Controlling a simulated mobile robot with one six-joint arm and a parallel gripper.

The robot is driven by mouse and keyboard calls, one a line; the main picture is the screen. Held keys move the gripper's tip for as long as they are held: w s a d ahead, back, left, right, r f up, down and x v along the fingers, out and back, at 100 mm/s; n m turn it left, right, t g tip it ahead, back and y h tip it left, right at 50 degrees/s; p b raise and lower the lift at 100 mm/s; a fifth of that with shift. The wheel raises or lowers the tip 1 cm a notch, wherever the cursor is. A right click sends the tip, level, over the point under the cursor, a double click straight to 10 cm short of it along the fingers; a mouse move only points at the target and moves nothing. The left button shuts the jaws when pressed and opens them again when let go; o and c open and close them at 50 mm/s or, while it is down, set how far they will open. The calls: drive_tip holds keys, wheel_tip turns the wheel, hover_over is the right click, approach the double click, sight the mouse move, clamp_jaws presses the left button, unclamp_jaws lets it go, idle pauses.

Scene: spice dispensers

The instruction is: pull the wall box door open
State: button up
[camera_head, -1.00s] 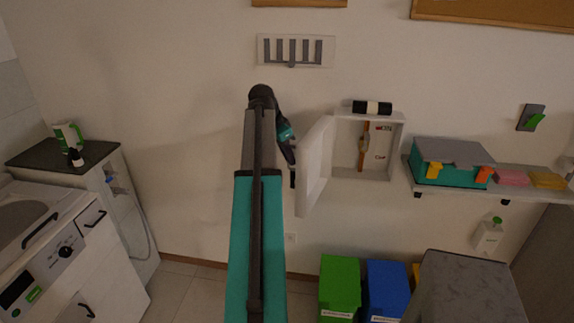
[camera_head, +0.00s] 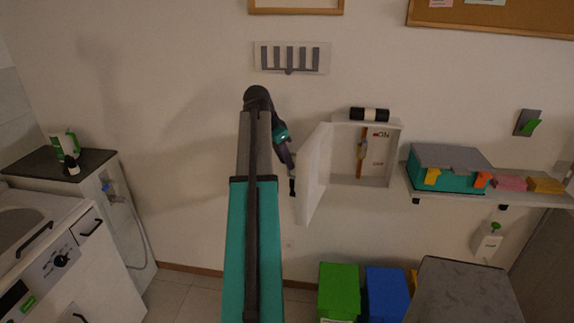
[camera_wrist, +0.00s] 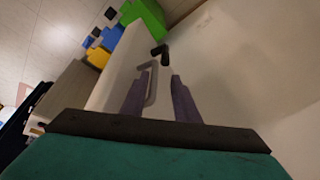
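The white wall box (camera_head: 395,155) is on the wall right of centre in the head view. Its door (camera_head: 313,175) stands wide open, hinged at the box's left side and jutting out from the wall. My gripper (camera_head: 292,186) is just left of the door's free edge. In the wrist view the door panel (camera_wrist: 112,75) is beside my gripper (camera_wrist: 160,92). The two fingers are apart. A grey bar handle (camera_wrist: 152,82) on the door shows by the left finger's inner side, with a gap to the right finger. Contact with the handle cannot be told.
A black roll (camera_head: 370,114) lies on top of the box. A shelf (camera_head: 530,198) with a teal case (camera_head: 450,180) is to the right. Green (camera_head: 338,290) and blue (camera_head: 386,292) bins stand below. A grey-topped cabinet (camera_head: 465,290) stands at front right. The wall left of my arm is clear.

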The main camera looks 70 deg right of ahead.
drive_tip(key=b+v, duration=0.3)
drive_tip(key=v, duration=0.9)
drive_tip(key=shift+s, duration=0.25)
drive_tip(key=shift+d, duration=0.15)
